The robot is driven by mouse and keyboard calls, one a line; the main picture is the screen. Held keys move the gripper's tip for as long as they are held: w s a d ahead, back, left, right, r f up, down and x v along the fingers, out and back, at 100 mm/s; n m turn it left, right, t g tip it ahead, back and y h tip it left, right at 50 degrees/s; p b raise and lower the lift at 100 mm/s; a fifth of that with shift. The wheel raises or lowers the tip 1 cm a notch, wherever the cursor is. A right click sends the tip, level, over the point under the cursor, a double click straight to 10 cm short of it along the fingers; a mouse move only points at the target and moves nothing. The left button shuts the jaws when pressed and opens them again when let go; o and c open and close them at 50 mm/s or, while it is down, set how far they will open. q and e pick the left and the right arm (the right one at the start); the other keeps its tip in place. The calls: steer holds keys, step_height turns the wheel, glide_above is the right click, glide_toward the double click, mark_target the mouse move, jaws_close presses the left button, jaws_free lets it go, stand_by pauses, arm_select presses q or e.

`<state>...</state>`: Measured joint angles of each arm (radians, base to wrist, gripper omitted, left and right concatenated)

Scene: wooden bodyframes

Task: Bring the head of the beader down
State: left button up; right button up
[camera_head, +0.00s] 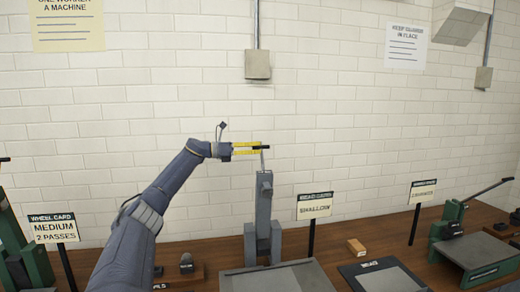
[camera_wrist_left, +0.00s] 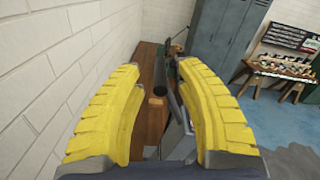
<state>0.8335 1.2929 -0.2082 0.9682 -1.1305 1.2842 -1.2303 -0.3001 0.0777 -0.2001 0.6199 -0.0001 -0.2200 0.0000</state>
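The beader is the upright grey machine (camera_head: 263,205) on the bench in the head view. A thin lever (camera_head: 263,162) rises from its top to a short black grip (camera_head: 263,147). My left gripper (camera_head: 258,148) is at the lever's top, its yellow fingers pointing right on either side of the grip. In the left wrist view the fingers (camera_wrist_left: 158,68) are spread wide. A dark round-ended bar (camera_wrist_left: 158,91), seemingly the grip, lies between them with gaps on both sides. Contact cannot be told. My right gripper is in neither view.
A "SHALLOW" card (camera_head: 314,206) stands right of the beader. A wooden block (camera_head: 356,246) and a dark tray (camera_head: 382,277) lie on the bench. Green machines stand left and right (camera_head: 450,222). White brick wall (camera_head: 340,120) is behind; the air above the bench is clear.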

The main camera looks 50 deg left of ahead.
arm_select(q)
steer(key=shift+x, duration=0.8)
steer(key=shift+o, duration=0.4)
steer(key=shift+d, duration=0.1)
jaws_close()
